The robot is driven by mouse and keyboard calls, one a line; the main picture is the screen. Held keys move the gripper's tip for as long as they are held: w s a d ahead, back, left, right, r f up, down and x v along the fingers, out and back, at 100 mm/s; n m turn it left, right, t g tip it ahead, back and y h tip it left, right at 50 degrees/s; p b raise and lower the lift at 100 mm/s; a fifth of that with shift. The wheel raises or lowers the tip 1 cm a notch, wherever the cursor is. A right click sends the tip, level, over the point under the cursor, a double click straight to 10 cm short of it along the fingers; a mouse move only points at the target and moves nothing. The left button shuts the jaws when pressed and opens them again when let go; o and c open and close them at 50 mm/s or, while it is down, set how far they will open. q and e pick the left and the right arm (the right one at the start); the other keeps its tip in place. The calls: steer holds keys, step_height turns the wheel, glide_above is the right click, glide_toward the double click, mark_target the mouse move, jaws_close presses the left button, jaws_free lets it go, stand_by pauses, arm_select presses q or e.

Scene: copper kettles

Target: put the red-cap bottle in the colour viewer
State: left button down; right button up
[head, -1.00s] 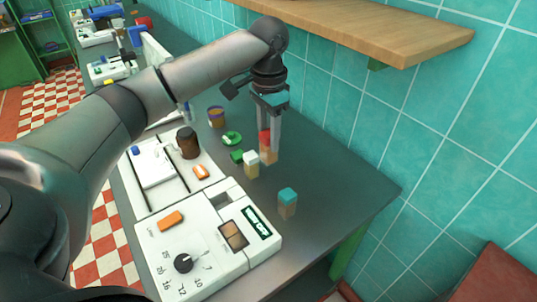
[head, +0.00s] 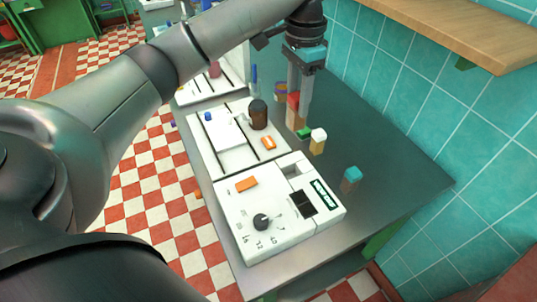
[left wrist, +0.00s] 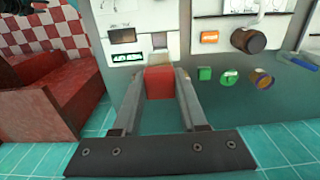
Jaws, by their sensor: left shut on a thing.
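My left gripper (head: 298,122) is shut on the red-cap bottle (head: 293,101) and holds it upright, seemingly above the grey table. In the left wrist view the red cap (left wrist: 159,83) sits between both fingers. The colour viewer (head: 238,213) is the white box with a black dial, nearer to me than the held bottle. A white-cap bottle (head: 318,142) and a teal-cap bottle (head: 351,180) stand on the table right of the viewer. My right gripper is out of view.
A green-cap bottle (head: 305,132) stands close by the white-cap one. A brown jar (head: 258,115) and an orange block (head: 268,143) are on the white panel behind the viewer. A wooden shelf (head: 460,28) juts from the tiled wall.

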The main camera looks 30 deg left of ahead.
mark_target(296, 126)
arm_select(q)
steer(key=shift+w+d+f+b, duration=0.1)
steer(key=shift+f+b, duration=0.6)
steer(key=shift+f, duration=4.25)
steer(key=shift+d+f+b, duration=0.1)
steer(key=shift+f+b, duration=0.55)
steer(key=shift+f, duration=4.3)
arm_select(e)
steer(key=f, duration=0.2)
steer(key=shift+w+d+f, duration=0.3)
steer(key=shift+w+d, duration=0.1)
arm_select(q)
steer(key=shift+c, duration=2.2)
jaws_free()
steer(key=shift+f, duration=0.1)
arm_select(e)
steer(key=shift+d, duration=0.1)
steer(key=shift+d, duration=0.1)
arm_select(q)
steer(key=shift+r, duration=0.25)
step_height(296, 126, up, 12)
steer(key=shift+f+p, duration=0.1)
steer(key=shift+p, duration=0.8)
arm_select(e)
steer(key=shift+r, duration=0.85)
